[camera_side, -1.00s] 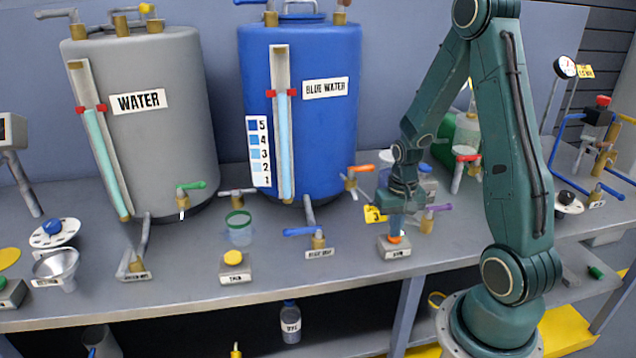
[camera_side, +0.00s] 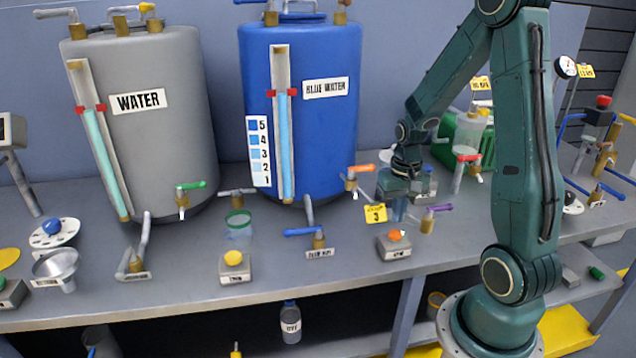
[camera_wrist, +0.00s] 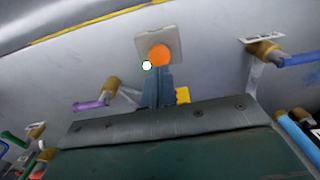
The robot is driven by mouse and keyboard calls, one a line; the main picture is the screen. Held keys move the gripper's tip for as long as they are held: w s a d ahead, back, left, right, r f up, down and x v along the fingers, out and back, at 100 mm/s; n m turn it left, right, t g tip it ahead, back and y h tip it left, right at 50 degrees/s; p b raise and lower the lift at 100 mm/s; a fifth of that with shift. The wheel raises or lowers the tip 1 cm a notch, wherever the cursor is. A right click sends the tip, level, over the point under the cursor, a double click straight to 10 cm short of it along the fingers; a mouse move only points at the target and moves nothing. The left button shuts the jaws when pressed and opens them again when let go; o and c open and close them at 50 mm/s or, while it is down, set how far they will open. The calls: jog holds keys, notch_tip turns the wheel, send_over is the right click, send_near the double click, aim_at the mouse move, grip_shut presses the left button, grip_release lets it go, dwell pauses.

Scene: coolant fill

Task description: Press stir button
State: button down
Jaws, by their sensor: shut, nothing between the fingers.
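A small grey box with an orange button (camera_side: 397,235) sits near the bench's front edge; its label is too blurred to read. My gripper (camera_side: 398,211) is shut and empty, pointing down just behind the button in the side view, apart from it. In the wrist view the orange button (camera_wrist: 160,55) shows on its grey plate just beyond the shut fingertips (camera_wrist: 160,80). A second box with a yellow button (camera_side: 234,257) stands to the left; its label is also unclear.
A blue-handled valve (camera_side: 318,238) stands left of the orange button, a purple-handled valve (camera_side: 428,219) to its right, and a yellow tag marked 3 (camera_side: 375,212) behind it. A clear cup (camera_side: 238,226) and the blue tank (camera_side: 300,130) are further left.

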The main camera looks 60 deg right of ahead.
aim_at(394, 233)
notch_tip(394, 233, up, 9)
dwell(0.5)
jog(key=shift+r, duration=0.1)
jog(key=s+a+r+n+t, duration=0.2)
jog(key=s+a+r+n, duration=0.1)
jog(key=a, duration=0.7)
jog(key=s+a+r+n+t, duration=0.3)
jog(key=a+r+n, duration=0.3)
jog(key=a, duration=0.4)
jog(key=shift+s+r+t, duration=0.3)
jog(key=shift+s+r, duration=0.25)
jog(key=shift+r, duration=0.2)
dwell(4.2)
